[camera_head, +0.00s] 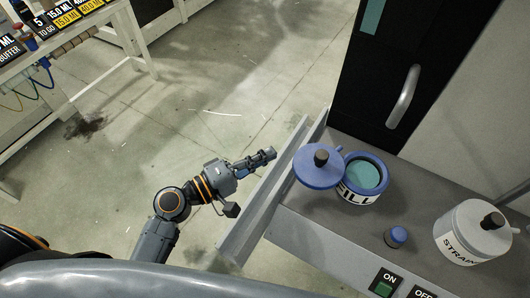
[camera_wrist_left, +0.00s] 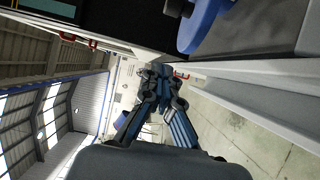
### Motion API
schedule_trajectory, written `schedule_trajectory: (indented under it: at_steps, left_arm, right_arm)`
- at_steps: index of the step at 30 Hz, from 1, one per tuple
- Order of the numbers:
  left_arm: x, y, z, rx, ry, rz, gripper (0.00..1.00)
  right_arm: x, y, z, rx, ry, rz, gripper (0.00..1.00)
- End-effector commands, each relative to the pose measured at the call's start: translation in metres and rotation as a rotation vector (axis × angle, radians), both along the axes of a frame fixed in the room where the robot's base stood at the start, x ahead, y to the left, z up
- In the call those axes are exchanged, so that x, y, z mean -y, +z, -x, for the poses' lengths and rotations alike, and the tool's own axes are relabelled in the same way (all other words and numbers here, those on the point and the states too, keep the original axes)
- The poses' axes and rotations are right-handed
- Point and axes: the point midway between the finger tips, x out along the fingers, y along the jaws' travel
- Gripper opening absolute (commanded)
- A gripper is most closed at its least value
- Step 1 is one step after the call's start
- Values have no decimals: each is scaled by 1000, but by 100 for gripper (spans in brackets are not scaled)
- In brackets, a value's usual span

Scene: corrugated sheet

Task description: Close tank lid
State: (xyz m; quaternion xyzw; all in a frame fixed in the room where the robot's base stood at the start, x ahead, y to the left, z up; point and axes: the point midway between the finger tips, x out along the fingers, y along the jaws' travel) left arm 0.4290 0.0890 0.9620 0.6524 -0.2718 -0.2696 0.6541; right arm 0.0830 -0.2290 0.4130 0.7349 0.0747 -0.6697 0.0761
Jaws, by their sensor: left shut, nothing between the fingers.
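The tank marked "FILL" (camera_head: 360,194) stands on the grey machine top, its blue rim open and teal inside. Its blue lid (camera_head: 310,176) with a black knob (camera_head: 321,157) is swung out to the left of the opening, joined near the rim. The lid also shows at the top of the left wrist view (camera_wrist_left: 207,22). My left gripper (camera_head: 270,154) is shut and empty, left of the lid and apart from it, by the machine's raised metal edge. Its fingertips meet in the wrist view (camera_wrist_left: 158,72). My right gripper is not in view.
A white tank marked "STRAIN" (camera_head: 474,236) with its lid on and a blue-capped item (camera_head: 396,237) stand to the right. A metal rail (camera_head: 268,192) edges the machine. A dark door with a handle (camera_head: 404,97) rises behind. Open floor (camera_head: 200,100) lies left.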

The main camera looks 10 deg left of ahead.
Motion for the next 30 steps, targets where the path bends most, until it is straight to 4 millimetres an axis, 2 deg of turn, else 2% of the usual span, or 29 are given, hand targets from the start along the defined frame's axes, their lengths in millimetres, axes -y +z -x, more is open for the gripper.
schedule_trajectory:
  at_steps: [1,3,8,12,17,30]
  left_arm:
    - [9,7,-9,2,-1,4,0]
    - [20,7,-20,1,0,6,0]
    - [44,6,-43,1,-1,3,0]
    - [62,4,-31,-4,-1,3,0]
    - [74,1,-24,-3,-1,0,0]
    - [77,0,-22,-1,0,-2,0]
  right_arm:
    - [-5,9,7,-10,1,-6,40]
    - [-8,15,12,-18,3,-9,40]
    - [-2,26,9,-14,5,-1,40]
    - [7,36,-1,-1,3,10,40]
    - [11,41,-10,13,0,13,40]
    - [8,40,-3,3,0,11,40]
